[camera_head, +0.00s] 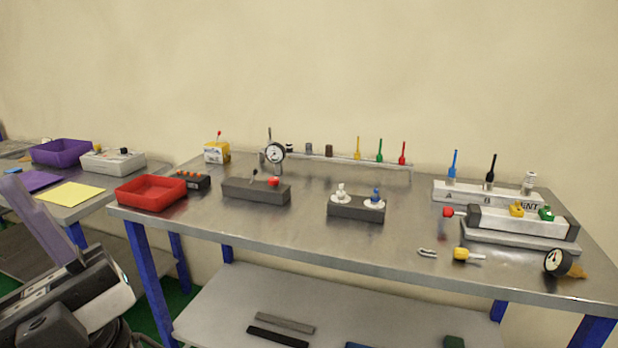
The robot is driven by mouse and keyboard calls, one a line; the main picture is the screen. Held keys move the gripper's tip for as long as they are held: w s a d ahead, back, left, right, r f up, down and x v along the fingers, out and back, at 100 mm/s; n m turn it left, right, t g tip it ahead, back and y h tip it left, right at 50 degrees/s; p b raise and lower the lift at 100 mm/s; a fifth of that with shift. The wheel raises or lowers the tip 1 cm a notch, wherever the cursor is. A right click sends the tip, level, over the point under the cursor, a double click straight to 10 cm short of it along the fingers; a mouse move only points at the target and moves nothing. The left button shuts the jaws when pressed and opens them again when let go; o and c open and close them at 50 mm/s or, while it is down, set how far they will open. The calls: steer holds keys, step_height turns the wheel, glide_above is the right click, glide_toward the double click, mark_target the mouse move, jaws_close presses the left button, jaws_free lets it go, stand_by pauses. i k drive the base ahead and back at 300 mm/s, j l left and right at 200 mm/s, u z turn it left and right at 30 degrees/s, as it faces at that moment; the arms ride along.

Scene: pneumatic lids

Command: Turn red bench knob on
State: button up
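A small red ball knob (273,181) sits on top of a long dark grey block (257,192), with a thin black lever beside it, on the left half of the metal bench (300,218). I cannot tell which of these is the bench knob, nor whether either is on. Parts of my arm show at the lower left, far from both knobs. My gripper's fingers cannot be made out in view.
A red tray (151,191) stands at the bench's left end. A grey block with white and blue fittings (356,208) is mid-bench. A gauge (557,262) and yellow fitting (461,254) lie front right. A tool rail (340,158) runs along the back. The front middle is clear.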

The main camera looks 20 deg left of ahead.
mark_target(273, 180)
steer(key=i+j, duration=0.65)
steer(key=i, duration=0.2)
